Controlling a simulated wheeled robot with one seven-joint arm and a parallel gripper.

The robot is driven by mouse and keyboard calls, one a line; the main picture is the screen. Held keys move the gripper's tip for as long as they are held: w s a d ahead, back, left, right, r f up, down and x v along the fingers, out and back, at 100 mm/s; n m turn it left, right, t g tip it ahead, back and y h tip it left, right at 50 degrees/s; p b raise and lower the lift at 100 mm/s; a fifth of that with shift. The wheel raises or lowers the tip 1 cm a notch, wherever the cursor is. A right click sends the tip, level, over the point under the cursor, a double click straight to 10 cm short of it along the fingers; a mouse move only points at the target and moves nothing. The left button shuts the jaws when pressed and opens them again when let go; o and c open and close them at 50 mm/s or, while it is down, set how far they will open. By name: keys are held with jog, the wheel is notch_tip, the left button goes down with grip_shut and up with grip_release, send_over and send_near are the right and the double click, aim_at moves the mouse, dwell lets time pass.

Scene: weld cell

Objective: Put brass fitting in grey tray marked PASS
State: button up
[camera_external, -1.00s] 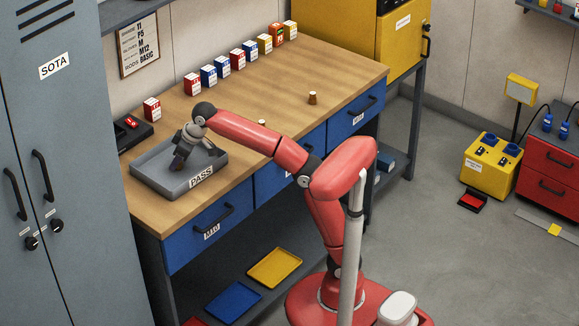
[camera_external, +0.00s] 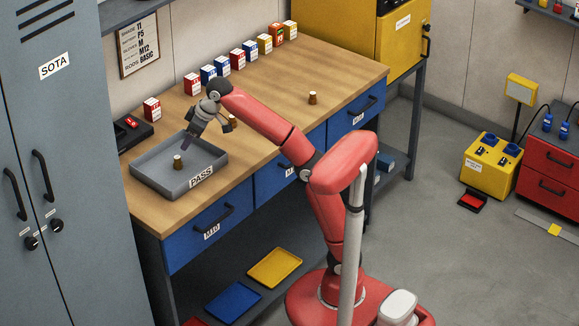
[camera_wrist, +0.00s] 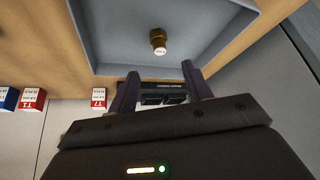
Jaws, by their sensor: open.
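A small brass fitting (camera_external: 178,162) stands upright inside the grey tray marked PASS (camera_external: 201,176), on its floor. The wrist view shows the same fitting (camera_wrist: 158,42) in the tray (camera_wrist: 110,70), beyond my fingertips. My gripper (camera_external: 187,143) is open and empty. It is above the tray's back part, up and to the right of the fitting and apart from it. In the wrist view the two fingers (camera_wrist: 161,78) are spread with nothing between them. Another brass fitting (camera_external: 312,98) stands on the bench to the right. A third small brass piece (camera_external: 232,120) shows beside my wrist, partly hidden.
A row of small boxes (camera_external: 222,66) stands along the back of the wooden bench (camera_external: 270,110). A black device (camera_external: 131,128) with a red display sits left of the tray. The bench's front right is clear. A grey locker (camera_external: 60,150) stands at the left.

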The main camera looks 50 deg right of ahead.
jog(key=shift+v, duration=1)
jog(key=s+d+f+m+t+h, duration=0.1)
jog(key=s+d+f+m, duration=0.2)
jog(key=s+d+f, duration=0.35)
jog(key=s+d+f+m+t+h, duration=0.1)
jog(key=s+d+f+m, duration=0.15)
jog(key=s+d, duration=0.7)
jog(key=s+d+f, duration=0.2)
jog(key=s+f, duration=0.1)
jog(key=f, duration=0.8)
jog(key=s+d+f+g, duration=0.1)
jog(key=s+d+f, duration=0.1)
jog(key=f, duration=0.9)
jog(key=shift+s+f+g+h, duration=0.2)
jog(key=shift+s+g+h, duration=0.15)
jog(key=shift+s, duration=0.3)
